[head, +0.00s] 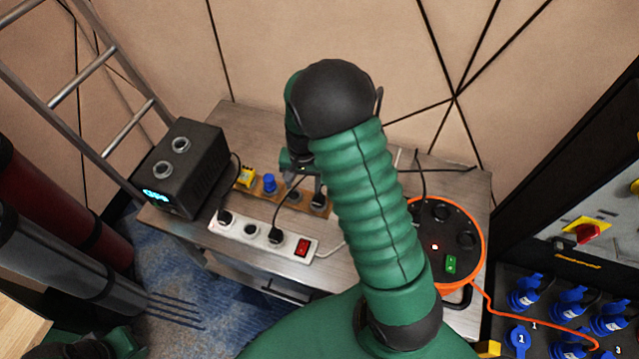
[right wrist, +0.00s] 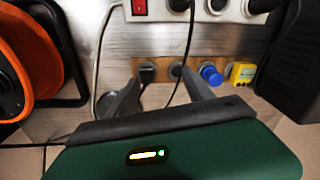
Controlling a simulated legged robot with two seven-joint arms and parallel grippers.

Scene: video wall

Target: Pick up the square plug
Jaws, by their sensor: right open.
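A wooden strip (head: 258,194) on the metal table holds a row of small plugs. A boxy yellow plug (head: 246,178) stands at its left end, beside a round blue plug (head: 270,184). In the right wrist view the yellow plug (right wrist: 242,73) is at the right, then the blue plug (right wrist: 211,75), then a dark round piece (right wrist: 176,71) and a dark squarish plug (right wrist: 147,73). I cannot tell which is meant by the square plug. My right gripper (right wrist: 163,88) is open, its fingers pointing at the strip's two dark pieces. My right arm partly hides that end in the head view.
A white power strip (head: 254,236) with black plugs and a red switch lies in front of the wooden strip. A black box (head: 181,168) stands left, an orange cable reel (head: 472,235) right. Loose cables cross the table. A ladder (head: 85,75) leans at far left.

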